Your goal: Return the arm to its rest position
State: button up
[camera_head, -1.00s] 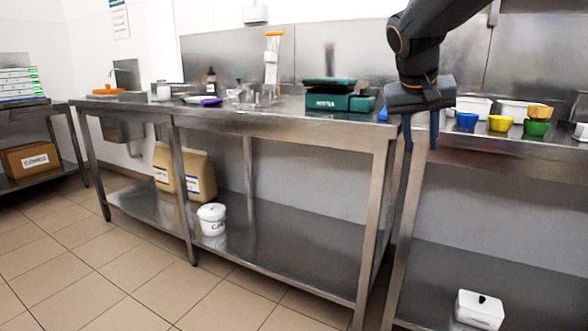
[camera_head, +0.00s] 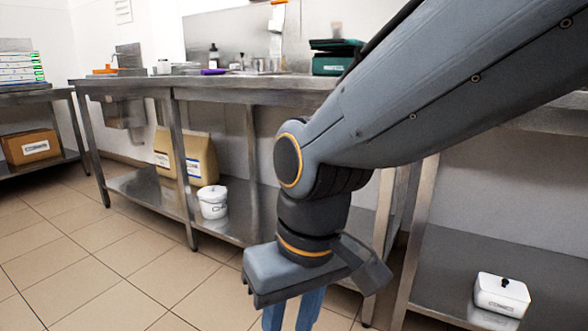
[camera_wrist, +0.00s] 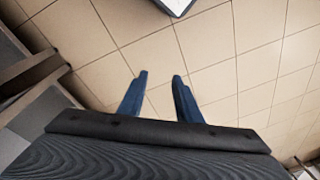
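My gripper (camera_head: 291,315) hangs low in front of the steel tables in the head view, its blue fingers pointing down and partly cut off by the lower edge. My grey arm reaches across the right half of the head view and hides part of the tables.
A steel table (camera_head: 210,84) with a lower shelf stands behind my arm. The shelf bears a white canister (camera_head: 212,203) and brown sacks (camera_head: 200,158). A white lidded box (camera_head: 501,295) sits on the right lower shelf. The tiled floor (camera_head: 90,270) at left is clear.

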jog(key=s+f, duration=0.3)
jog(key=s, duration=0.1)
jog(key=d+r+m+p, duration=0.2)
jog(key=d+r+p, duration=0.4)
jog(key=r+p, duration=0.4)
jog(key=d+r+m+h+p, duration=0.1)
jog(key=d+r+p, duration=0.6)
jog(key=p, duration=0.8)
jog(key=d+r+m+p, duration=0.3)
jog(key=d+r+p, duration=0.4)
jog(key=r+p, duration=0.5)
jog(key=shift+w+r+h, duration=0.35)
jog(key=shift+w+h, duration=0.05)
jog(key=shift+w, duration=0.05)
